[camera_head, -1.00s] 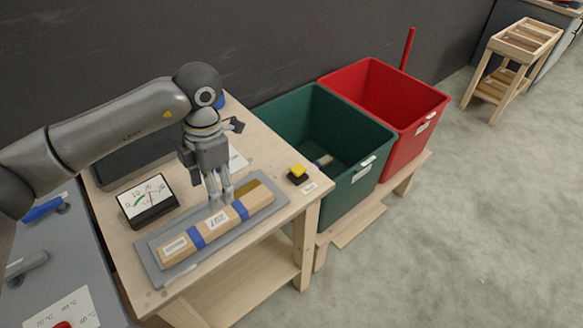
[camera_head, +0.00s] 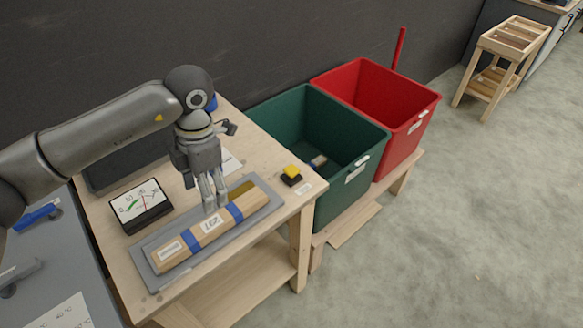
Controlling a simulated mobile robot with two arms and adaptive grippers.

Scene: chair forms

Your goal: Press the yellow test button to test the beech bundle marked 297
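The beech bundle (camera_head: 176,252) is a long block with blue bands and a white label reading 297. It lies on a grey tray (camera_head: 262,212) on the wooden bench. The yellow test button (camera_head: 291,171), on a black base, sits near the bench's right side, to the right of the tray. My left gripper (camera_head: 215,206) points down at the bundle's middle, its fingers close together. I cannot tell whether the fingertips touch the bundle or grip it. A meter (camera_head: 140,204) with a needle dial stands left of the tray. My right gripper is out of view.
A green bin (camera_head: 352,203) with a small item inside and a red bin (camera_head: 424,98) stand on a low wooden stand to the right. A wooden cart (camera_head: 515,45) stands far right. Bench space between tray and button is clear.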

